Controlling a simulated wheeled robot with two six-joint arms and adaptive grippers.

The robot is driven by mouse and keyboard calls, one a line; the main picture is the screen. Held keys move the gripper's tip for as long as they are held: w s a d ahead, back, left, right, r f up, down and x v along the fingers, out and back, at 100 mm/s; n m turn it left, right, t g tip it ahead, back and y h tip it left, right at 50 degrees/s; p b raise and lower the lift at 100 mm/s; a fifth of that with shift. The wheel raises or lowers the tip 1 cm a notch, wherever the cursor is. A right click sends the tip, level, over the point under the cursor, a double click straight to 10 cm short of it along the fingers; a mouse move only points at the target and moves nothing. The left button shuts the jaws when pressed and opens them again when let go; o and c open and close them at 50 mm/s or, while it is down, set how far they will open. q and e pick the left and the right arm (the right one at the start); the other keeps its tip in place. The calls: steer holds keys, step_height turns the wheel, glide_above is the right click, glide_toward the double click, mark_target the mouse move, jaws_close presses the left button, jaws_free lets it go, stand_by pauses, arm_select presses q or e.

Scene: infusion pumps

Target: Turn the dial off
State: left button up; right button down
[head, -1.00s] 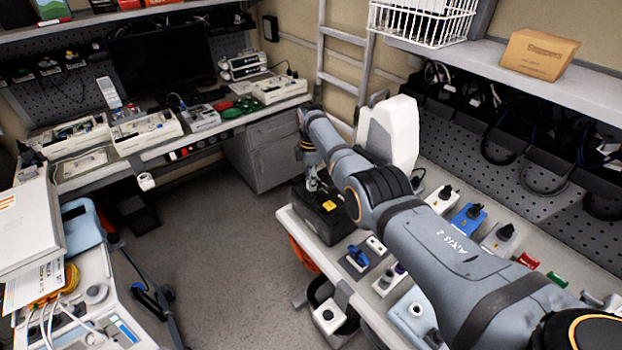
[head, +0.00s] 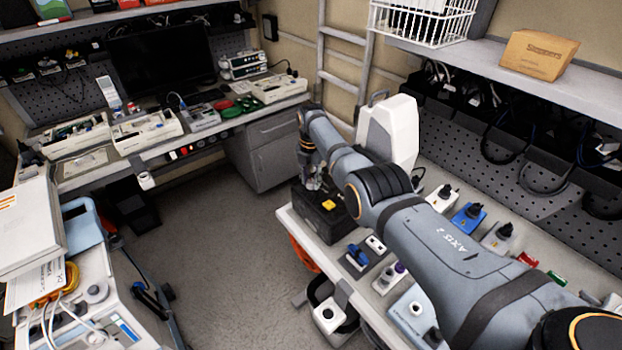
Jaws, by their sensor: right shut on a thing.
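A black box (head: 318,220) with a yellow patch (head: 328,205) on its top stands at the far left end of the right-hand bench. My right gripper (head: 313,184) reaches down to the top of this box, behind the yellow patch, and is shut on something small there. It looks like the box's dial, but the fingers hide it, so its position cannot be read. My left gripper is not in view.
My right arm crosses above the right bench. A white case (head: 392,132) stands close behind it. Boxes with knobs, such as a blue one (head: 467,219), line the bench. A cart (head: 95,318) stands lower left, with open floor (head: 225,250) between.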

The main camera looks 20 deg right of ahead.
mark_target(311, 181)
steer(key=shift+w+r+n, duration=0.1)
steer(key=shift+r+n, duration=0.05)
steer(key=shift+n, duration=0.15)
stand_by(0.4)
steer(key=c, duration=1)
jaws_free()
step_height(311, 181, up, 12)
